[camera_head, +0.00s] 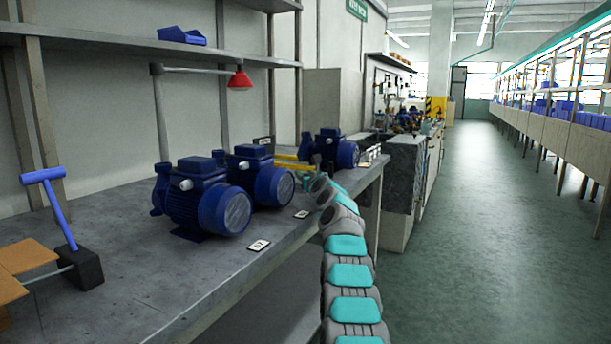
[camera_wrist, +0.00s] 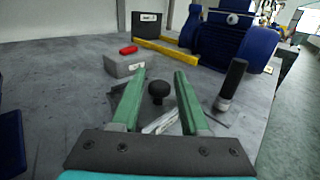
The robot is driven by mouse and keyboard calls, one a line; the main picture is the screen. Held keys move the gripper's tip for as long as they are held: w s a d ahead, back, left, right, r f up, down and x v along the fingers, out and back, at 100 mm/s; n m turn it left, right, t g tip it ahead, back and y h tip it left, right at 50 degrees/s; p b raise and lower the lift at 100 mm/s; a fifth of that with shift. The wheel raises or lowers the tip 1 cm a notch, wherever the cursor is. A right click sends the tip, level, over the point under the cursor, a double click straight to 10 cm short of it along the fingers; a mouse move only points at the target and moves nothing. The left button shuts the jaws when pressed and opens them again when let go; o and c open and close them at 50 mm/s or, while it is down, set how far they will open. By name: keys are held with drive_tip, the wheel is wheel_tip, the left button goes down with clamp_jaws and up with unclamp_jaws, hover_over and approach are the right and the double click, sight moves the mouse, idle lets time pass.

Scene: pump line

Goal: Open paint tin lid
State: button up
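I cannot make out a paint tin or its lid in either view. In the wrist view my gripper (camera_wrist: 160,78) has its two green fingers spread apart with nothing held between them. A round black knob (camera_wrist: 159,90) shows in the gap between the fingers, above the grey bench; I cannot tell what it belongs to. A pale flat piece (camera_wrist: 161,122) lies below it, partly hidden by the right finger. In the head view my arm reaches over the bench's right edge, and my gripper is not clearly visible there.
A grey block with a red piece (camera_wrist: 128,50) on top stands left of the fingers. A black upright handle (camera_wrist: 231,80) stands close on the right. Behind are a yellow bar (camera_wrist: 166,50) and a blue pump (camera_wrist: 228,38). More blue pumps (camera_head: 208,195) stand on the bench (camera_head: 130,285).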

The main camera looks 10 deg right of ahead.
clamp_jaws()
idle(1.1)
